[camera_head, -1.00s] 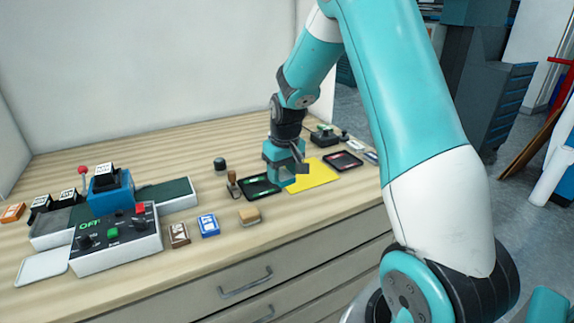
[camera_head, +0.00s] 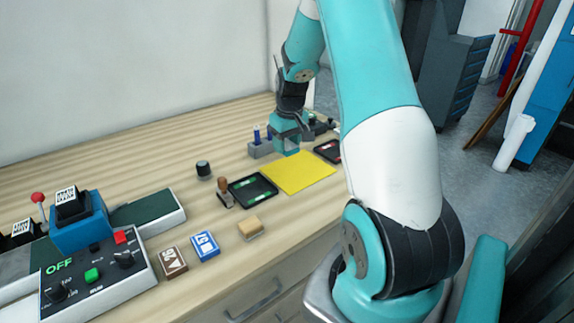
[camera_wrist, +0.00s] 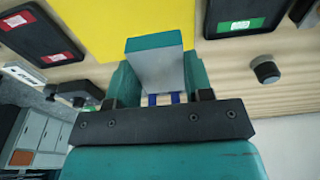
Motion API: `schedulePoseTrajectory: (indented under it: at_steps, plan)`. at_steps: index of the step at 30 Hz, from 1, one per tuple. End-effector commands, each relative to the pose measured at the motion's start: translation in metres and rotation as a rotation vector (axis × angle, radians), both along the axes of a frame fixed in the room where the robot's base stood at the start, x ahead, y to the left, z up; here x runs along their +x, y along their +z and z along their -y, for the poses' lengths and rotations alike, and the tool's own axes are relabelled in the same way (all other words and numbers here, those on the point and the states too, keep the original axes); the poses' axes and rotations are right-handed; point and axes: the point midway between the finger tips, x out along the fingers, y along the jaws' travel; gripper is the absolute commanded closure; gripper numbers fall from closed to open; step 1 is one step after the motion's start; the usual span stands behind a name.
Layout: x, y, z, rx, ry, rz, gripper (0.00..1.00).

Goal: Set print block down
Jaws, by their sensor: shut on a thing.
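My gripper (camera_head: 290,142) is low over the bench, just beyond the far edge of the yellow mat (camera_head: 298,172). In the wrist view my gripper (camera_wrist: 158,85) has its teal fingers closed on a pale grey block with a teal edge (camera_wrist: 157,68), which I take to be the print block. Its underside is hidden, so I cannot tell whether it touches the bench. The head view does not show the block clearly behind the fingers. A grey rack with blue pegs (camera_head: 259,149) stands just left of the gripper.
A black tray with green labels (camera_head: 252,190) lies left of the mat, a black tray with a red label (camera_head: 328,151) right of it. A wooden-handled stamp (camera_head: 224,192), dark knob (camera_head: 203,170), tan block (camera_head: 250,228) and control box (camera_head: 100,265) are further left.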

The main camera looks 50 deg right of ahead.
Motion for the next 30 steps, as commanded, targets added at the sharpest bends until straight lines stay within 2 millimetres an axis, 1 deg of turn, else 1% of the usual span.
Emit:
schedulePoseTrajectory:
  at_steps: [1,4,6,11,16,19,26,29,30]
  plan:
    - [0.0,-0.013,-0.001,0.003,0.0,-0.004,0.76]
    - [-0.001,-0.033,-0.001,0.003,0.001,-0.003,0.76]
    - [0.0,-0.041,-0.001,0.001,0.001,-0.002,0.76]
    - [0.0,-0.055,-0.001,0.001,0.001,-0.002,0.76]
    - [0.0,-0.08,0.0,0.001,0.001,-0.002,0.76]
    - [0.0,-0.086,0.0,0.0,0.001,0.0,0.76]
    - [0.0,-0.087,0.0,0.0,0.001,0.001,0.76]
    - [0.0,-0.09,0.0,0.0,0.001,0.001,0.76]
    - [0.0,-0.089,0.0,0.0,0.0,0.001,0.46]
